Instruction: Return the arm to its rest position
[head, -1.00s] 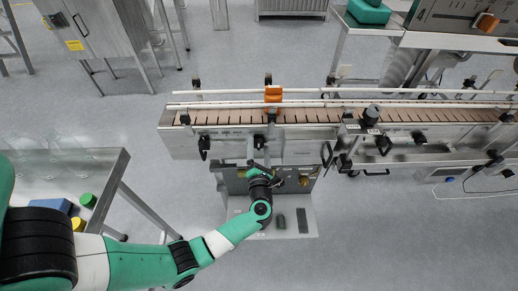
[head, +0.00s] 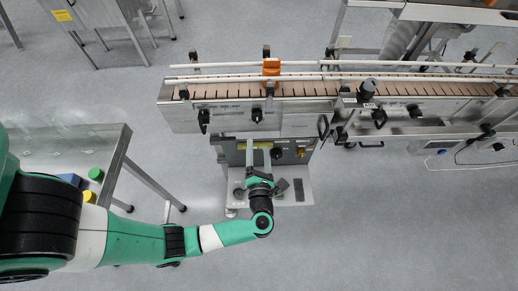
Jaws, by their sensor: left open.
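My left arm reaches in from the left in the head view, green and white with black joints. Its gripper (head: 258,155) is open over the grey panel box (head: 297,190) below the conveyor. A yellowish bar shows behind the fingers on the box's upright face; I cannot tell whether the fingers touch it. Nothing is clearly held between the fingers. My right gripper is not in view.
The conveyor (head: 420,88) runs across the upper part, with an orange block (head: 271,68) at its rail. A metal table (head: 60,143) at left carries a green cap (head: 96,174), a yellow one and a blue item. The floor at lower right is clear.

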